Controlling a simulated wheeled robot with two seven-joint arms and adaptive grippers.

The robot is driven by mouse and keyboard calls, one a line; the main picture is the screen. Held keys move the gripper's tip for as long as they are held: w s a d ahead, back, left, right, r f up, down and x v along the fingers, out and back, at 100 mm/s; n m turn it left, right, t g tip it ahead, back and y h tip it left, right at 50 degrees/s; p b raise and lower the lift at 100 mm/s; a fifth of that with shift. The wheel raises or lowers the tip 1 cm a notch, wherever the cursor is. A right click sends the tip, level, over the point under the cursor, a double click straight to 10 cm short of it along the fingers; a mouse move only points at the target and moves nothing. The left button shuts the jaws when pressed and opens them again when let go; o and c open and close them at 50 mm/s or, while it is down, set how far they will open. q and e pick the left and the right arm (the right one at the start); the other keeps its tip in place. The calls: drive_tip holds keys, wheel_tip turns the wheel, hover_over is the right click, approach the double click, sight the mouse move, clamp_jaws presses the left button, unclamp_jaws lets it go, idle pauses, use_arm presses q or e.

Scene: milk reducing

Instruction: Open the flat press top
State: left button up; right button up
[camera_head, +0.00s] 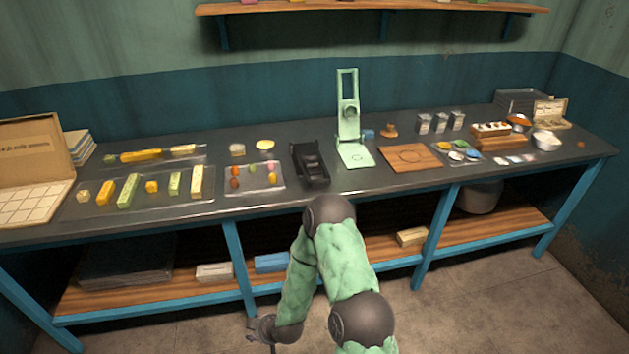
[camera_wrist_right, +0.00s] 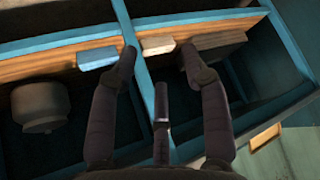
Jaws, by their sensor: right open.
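A pale green press (camera_head: 350,128) stands at the back middle of the table in the head view. It has a flat base plate lying on the table and a tall frame standing upright behind it. A black low device (camera_head: 311,163) sits just left of it; I cannot tell which one is the flat press. My right gripper (camera_head: 262,328) hangs low in front of the table, below the tabletop and well away from both. In the right wrist view, the right gripper (camera_wrist_right: 157,56) is open with nothing between its fingers. My left gripper is out of view.
A wooden board (camera_head: 410,157) lies right of the press. Trays of coloured blocks (camera_head: 145,192) and small pieces (camera_head: 254,178) lie to the left. Tins (camera_head: 440,122) and bowls (camera_head: 546,140) stand to the right. The lower shelf (camera_head: 325,256) and blue legs (camera_head: 238,268) are near my right gripper.

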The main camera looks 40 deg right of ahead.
drive_tip(key=w+d+r+n+t+h, duration=0.1)
drive_tip(key=w+d+r+t+h, duration=0.2)
drive_tip(key=d, duration=0.4)
drive_tip(key=w+d+r+n+t, duration=0.1)
drive_tip(key=w+d+r+n, duration=0.1)
drive_tip(key=w+d+r, duration=0.3)
drive_tip(key=n+t+h+b, duration=0.2)
drive_tip(key=n+t+h, duration=0.45)
drive_tip(key=h, duration=0.25)
approach(319, 181)
drive_tip(key=shift+n, duration=0.35)
drive_tip(key=b+x, duration=0.3)
drive_tip(key=x, duration=0.7)
drive_tip(key=shift+w+d+r, duration=0.1)
drive_tip(key=shift+w+d, duration=0.1)
drive_tip(key=shift+w, duration=0.05)
clamp_jaws()
